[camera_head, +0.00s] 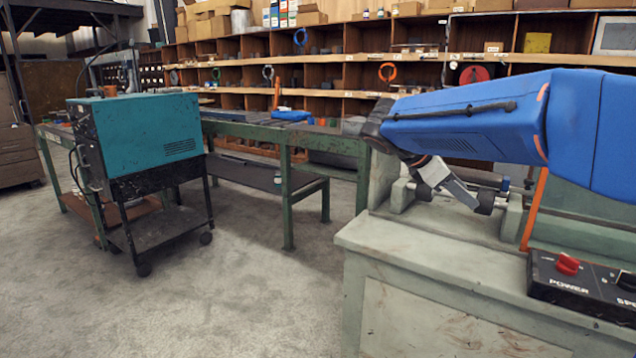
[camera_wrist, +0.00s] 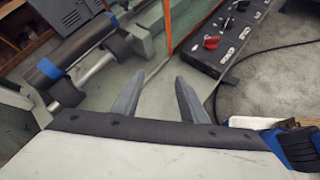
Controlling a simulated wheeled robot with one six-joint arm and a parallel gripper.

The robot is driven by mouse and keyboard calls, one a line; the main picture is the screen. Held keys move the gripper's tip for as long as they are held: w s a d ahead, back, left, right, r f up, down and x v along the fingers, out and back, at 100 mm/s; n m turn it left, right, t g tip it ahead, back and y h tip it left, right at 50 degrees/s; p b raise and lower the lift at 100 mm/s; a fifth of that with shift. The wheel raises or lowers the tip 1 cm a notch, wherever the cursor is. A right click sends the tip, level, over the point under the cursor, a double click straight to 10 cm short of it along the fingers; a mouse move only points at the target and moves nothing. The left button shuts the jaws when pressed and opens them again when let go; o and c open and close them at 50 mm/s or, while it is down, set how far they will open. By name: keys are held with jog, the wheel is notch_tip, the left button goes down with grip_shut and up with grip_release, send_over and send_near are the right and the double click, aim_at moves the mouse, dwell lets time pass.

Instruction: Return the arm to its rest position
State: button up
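My arm, in a blue cover, reaches in from the right in the head view and bends down at its dark end above the pale green machine bed (camera_head: 430,238). In the wrist view my gripper (camera_wrist: 161,76) shows two grey fingers standing apart with nothing between them. The fingertips in the head view are hard to tell from the machine parts behind them. In the wrist view a dark cylinder with a blue band (camera_wrist: 75,42) lies left of the fingers, apart from them. Beside it is a metal shaft with black rollers (camera_wrist: 92,72).
A control box with a red knob (camera_head: 567,264) sits on the bed's right, near an upright orange bar (camera_head: 534,210). A teal machine on a wheeled cart (camera_head: 150,130) stands left. A green workbench (camera_head: 285,145) and stocked shelves (camera_head: 330,70) lie behind. The middle floor is clear.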

jog(key=s+a+f+m+t+y, duration=0.1)
jog(key=s+f+m+y, duration=0.4)
jog(key=s, duration=0.9)
jog(key=s+a+f+m+t+y, duration=0.1)
jog(key=s+a+f+m+y, duration=0.2)
jog(key=s+f+m, duration=0.9)
notch_tip(320, 180, down, 4)
jog(key=s+y, duration=0.2)
jog(key=shift+s+t, duration=0.3)
jog(key=shift+s, duration=0.1)
